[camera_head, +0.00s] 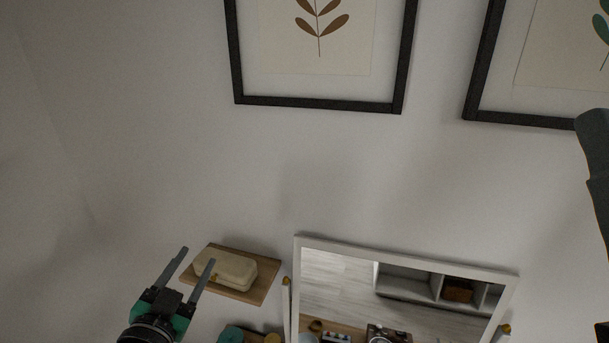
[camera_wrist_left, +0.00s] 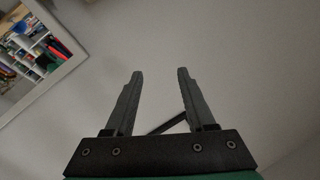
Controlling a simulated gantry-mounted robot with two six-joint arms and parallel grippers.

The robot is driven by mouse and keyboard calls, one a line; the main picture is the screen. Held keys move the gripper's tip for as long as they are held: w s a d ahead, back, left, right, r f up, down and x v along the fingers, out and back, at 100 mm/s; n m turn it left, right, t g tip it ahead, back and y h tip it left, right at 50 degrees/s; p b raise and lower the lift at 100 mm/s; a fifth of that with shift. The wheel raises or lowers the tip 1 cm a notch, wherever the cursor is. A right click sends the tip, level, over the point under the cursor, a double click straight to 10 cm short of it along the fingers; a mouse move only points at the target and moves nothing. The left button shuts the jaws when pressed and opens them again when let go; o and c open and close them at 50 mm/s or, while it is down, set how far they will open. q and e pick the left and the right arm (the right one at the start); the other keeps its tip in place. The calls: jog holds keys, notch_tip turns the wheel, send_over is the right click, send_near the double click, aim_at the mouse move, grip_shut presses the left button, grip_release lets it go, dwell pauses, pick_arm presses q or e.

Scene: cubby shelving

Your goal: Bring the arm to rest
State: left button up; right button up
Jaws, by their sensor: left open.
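My left gripper (camera_head: 198,264) is at the lower left of the head view, its two grey fingers apart with nothing between them. In the left wrist view the same gripper (camera_wrist_left: 158,75) is open and empty, with a plain pale wall behind it. In the head view the fingers appear in front of or just left of a small wooden board bearing a cream box; I cannot tell the distance. A dark piece at the right edge of the head view may be part of my right arm; no right gripper fingers show.
A wooden board (camera_head: 262,289) holds a cream rounded box (camera_head: 225,269). A white-framed mirror (camera_head: 405,252) stands to its right and also shows in the left wrist view (camera_wrist_left: 75,48). Teal (camera_head: 231,335) and orange items sit below. Framed pictures (camera_head: 318,104) hang above; the wall between is bare.

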pick_arm(q)
jog(key=s+d+r+t+h, duration=0.1)
jog(key=s+d+r+t, duration=0.1)
jog(key=r, duration=0.6)
jog(key=s+d+r+t, duration=0.2)
jog(key=r, duration=0.5)
jog(key=s+r+n+t, duration=0.5)
jog(key=s+r+t, duration=0.1)
jog(key=s+r, duration=0.95)
notch_tip(320, 180, down, 48)
jog(key=b, duration=4.8)
jog(key=shift+w+f+h, duration=0.25)
jog(key=shift+h, duration=0.05)
jog(key=shift+d, duration=0.1)
jog(key=shift+o, duration=0.6)
